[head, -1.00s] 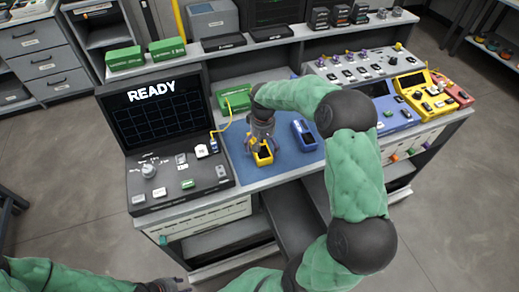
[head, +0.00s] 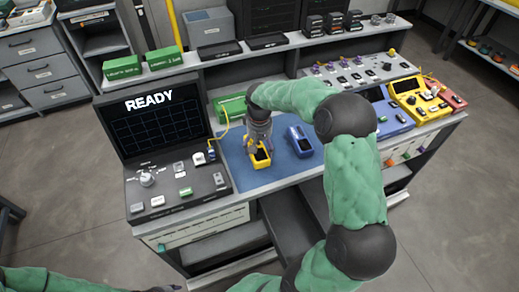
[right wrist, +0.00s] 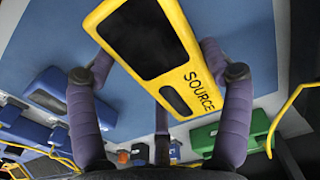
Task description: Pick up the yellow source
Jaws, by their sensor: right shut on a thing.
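The yellow source (head: 261,160), a small box with a dark recessed face, is at the blue mat (head: 236,158) in the head view. It fills the upper middle of the right wrist view (right wrist: 186,77), its "SOURCE" lettering readable. My right gripper (head: 257,146) comes down on it from above and is shut on it, with purple fingers on either side in the right wrist view. I cannot tell whether the source touches the mat. My left gripper (head: 166,289) barely shows at the bottom edge; its fingers are hidden.
A blue device (head: 300,141) lies on the mat just right of the source. A green box (head: 231,107) with a yellow cable (head: 222,128) is behind. The READY screen console (head: 155,120) stands left. Yellow (head: 419,98) and red (head: 445,98) units sit at right.

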